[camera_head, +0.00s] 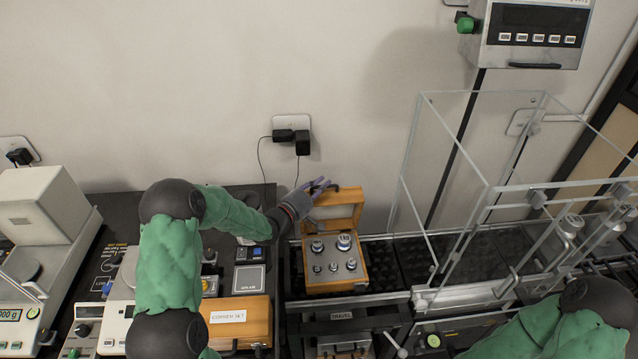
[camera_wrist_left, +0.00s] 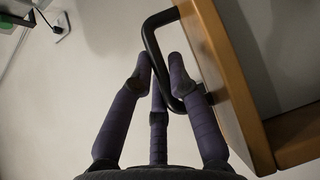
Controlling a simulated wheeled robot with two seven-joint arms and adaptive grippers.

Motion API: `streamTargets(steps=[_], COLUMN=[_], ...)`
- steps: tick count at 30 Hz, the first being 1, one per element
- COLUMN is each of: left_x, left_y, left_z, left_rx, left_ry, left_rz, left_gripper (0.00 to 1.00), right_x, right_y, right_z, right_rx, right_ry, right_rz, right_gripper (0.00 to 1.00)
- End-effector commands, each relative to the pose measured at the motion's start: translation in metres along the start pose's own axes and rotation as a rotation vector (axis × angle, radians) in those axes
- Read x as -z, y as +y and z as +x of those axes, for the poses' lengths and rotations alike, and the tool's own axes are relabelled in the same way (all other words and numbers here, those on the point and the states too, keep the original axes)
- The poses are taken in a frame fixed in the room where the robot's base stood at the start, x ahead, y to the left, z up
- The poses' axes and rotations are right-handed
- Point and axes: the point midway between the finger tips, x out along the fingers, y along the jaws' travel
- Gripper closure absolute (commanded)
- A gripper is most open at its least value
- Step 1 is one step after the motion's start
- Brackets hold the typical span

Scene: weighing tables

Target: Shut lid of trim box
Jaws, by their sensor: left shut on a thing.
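The open wooden box (camera_head: 363,281), which I take for the trim box, holds several metal weights (camera_head: 344,242) in its block. I read no name on it. Its lid (camera_head: 334,226) stands raised at the back, with a wooden frame and a pale inside. My left gripper (camera_head: 320,186) is at the lid's top edge, its purple fingers closed on the dark handle. In the left wrist view the fingers (camera_wrist_left: 161,82) close around the black handle (camera_wrist_left: 151,42) beside the lid's wooden edge (camera_wrist_left: 232,85). My right gripper is out of view.
A closed wooden box labelled "CORNER SET" (camera_head: 240,320) lies front left of the open box. A clear glass enclosure (camera_head: 450,190) stands close on the right. A "TRAVEL" labelled unit (camera_head: 342,316) sits in front. A wall socket (camera_head: 291,122) with plugs is behind.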

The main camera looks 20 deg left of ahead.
Motion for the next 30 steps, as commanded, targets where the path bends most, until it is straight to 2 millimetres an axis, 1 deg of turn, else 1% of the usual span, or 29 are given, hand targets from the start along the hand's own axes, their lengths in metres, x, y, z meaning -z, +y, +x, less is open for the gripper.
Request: streamTargets(steps=[1,9,15,26,27,28,30], left_x=[-0.006,-0.027,-0.032,-0.032,-0.032,-0.032,-0.032], left_y=[-0.004,-0.004,-0.006,-0.006,-0.006,-0.006,-0.006], left_z=[-0.006,-0.024,-0.028,-0.029,-0.029,-0.029,-0.029], left_rx=[-0.015,-0.031,-0.029,-0.029,-0.029,-0.029,-0.029], left_ry=[-0.001,-0.002,-0.001,-0.002,-0.001,-0.001,-0.001], left_rz=[0.020,0.039,0.039,0.038,0.038,0.038,0.038], left_gripper=[1.00,1.00,1.00,1.00,0.77,0.70,0.70], right_x=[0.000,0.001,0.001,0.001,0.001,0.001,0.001], right_y=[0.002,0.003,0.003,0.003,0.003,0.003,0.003], right_z=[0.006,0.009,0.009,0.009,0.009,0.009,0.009], right_rx=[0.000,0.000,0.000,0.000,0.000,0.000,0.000], right_ry=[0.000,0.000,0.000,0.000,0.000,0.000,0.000], right_rz=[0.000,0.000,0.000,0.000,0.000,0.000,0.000], right_gripper=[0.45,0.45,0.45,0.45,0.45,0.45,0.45])
